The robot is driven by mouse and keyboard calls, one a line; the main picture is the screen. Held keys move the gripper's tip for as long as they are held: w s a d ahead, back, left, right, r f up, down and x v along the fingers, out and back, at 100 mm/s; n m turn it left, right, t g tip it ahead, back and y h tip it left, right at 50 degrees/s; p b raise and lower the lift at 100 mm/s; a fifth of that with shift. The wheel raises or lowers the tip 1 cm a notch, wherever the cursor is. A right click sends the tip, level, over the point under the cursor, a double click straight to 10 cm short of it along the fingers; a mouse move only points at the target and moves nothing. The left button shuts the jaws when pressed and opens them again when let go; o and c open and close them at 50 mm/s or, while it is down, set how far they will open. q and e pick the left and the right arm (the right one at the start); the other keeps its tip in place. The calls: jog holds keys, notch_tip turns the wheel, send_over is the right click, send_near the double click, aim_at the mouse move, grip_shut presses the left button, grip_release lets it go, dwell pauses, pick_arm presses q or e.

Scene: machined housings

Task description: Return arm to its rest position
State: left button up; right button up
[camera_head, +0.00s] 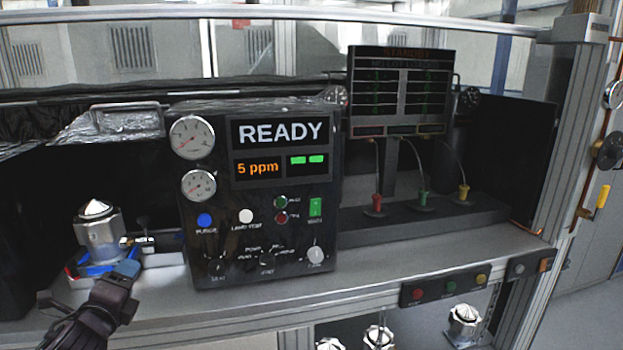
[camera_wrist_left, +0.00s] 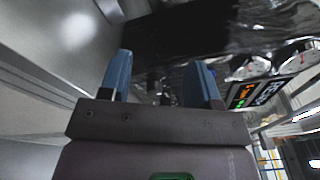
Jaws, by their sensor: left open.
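My left gripper (camera_head: 121,274) is at the lower left of the head view, in front of the bench edge. In the left wrist view its two blue fingers (camera_wrist_left: 160,82) stand apart with nothing held between them. A silver machined housing (camera_head: 98,238) with a pointed top stands upright on a blue and red fixture (camera_head: 80,272), just behind and left of the gripper in the head view. The gripper appears apart from the housing, though the distance is hard to judge. My right gripper is not in view.
A black control panel (camera_head: 262,258) reading READY and 5 ppm stands mid-bench. A dark display board (camera_head: 400,92) and coloured connectors (camera_head: 423,198) are to its right. A button box (camera_head: 446,285) is on the front edge. Several housings (camera_head: 464,322) show below the bench.

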pick_arm(q)
jog(key=s+d+f+n+g, duration=0.3)
jog(key=s+d+f+n, duration=0.1)
jog(key=s+f+n, duration=0.6)
jog(key=s+d+f+n+g+h, duration=0.1)
jog(key=s+d+f+n+g, duration=0.2)
jog(key=s+f+n, duration=0.8)
jog(key=s+d+f, duration=0.1)
jog(key=s+f, duration=0.4)
jog(key=f, duration=0.3)
jog(key=shift+d+f, duration=0.15)
jog(key=shift+d, duration=0.15)
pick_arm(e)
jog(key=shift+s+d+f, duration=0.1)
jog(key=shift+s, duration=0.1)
pick_arm(q)
jog(key=shift+s, duration=0.1)
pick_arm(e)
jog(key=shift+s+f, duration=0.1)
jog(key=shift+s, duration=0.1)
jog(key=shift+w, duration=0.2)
